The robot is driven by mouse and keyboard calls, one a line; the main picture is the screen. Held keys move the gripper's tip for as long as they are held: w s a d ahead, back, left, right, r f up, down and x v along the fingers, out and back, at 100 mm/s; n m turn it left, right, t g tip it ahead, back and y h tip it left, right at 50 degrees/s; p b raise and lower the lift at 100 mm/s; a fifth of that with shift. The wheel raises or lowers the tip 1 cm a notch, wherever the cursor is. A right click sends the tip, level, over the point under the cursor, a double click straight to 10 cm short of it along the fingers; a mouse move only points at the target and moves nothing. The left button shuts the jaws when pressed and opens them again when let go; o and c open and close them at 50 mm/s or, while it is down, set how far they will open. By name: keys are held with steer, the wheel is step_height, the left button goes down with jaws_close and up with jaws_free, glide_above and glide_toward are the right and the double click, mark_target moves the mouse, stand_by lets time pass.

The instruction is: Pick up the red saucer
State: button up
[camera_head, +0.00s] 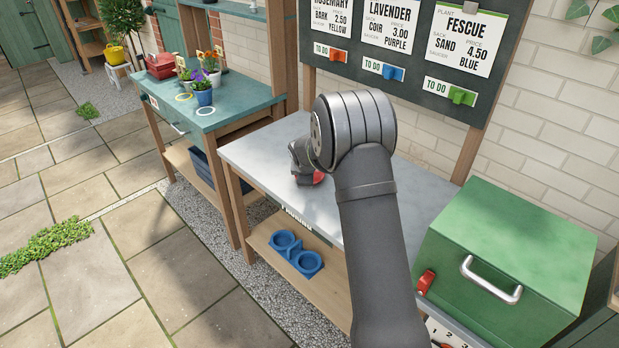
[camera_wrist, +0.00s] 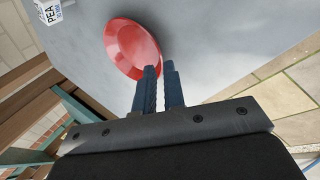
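The red saucer (camera_wrist: 125,42) is a round shallow dish over the grey tabletop, near the top of the wrist view. In the head view only a small red part of it (camera_head: 319,178) shows beside my gripper (camera_head: 302,172). The two dark blue fingers of my gripper (camera_wrist: 160,68) are close together, with a narrow gap. Their tips are at the saucer's near rim, and the left finger overlaps it in the picture. I cannot tell whether the rim is pinched between them or whether the saucer touches the table.
A white block marked PEA (camera_wrist: 48,12) stands near the saucer. A blue double-ring holder (camera_head: 297,254) is on the lower shelf. A green lidded box (camera_head: 510,245) stands at right. The teal bench (camera_head: 225,105) at left holds pots. A sign board (camera_head: 395,75) stands behind.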

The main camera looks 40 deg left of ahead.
steer(key=shift+x, duration=2)
steer(key=shift+c, duration=0.2)
jaws_close()
steer(key=shift+r, duration=0.1)
